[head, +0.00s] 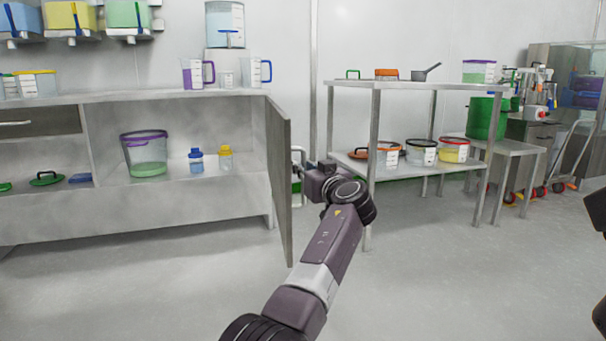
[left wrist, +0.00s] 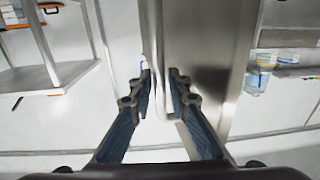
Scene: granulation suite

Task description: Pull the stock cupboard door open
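The stock cupboard door (head: 281,185) stands swung out from the right end of the grey cupboard (head: 180,215), so the right compartment is open to view. The door's handle (head: 298,154) is a pale bar on its right face. My left gripper (head: 304,172) is at this handle, right of the door; its fingers are mostly hidden in the head view. In the left wrist view, the fingers (left wrist: 161,82) sit close on both sides of the upright handle bar (left wrist: 152,30), beside the door panel (left wrist: 205,60).
Inside the cupboard are a purple-rimmed tub (head: 147,157), a blue-capped bottle (head: 196,161) and a yellow-capped bottle (head: 225,159). A metal rack (head: 345,84) with tubs stands close right of my left gripper. The floor (head: 130,285) before the cupboard is clear.

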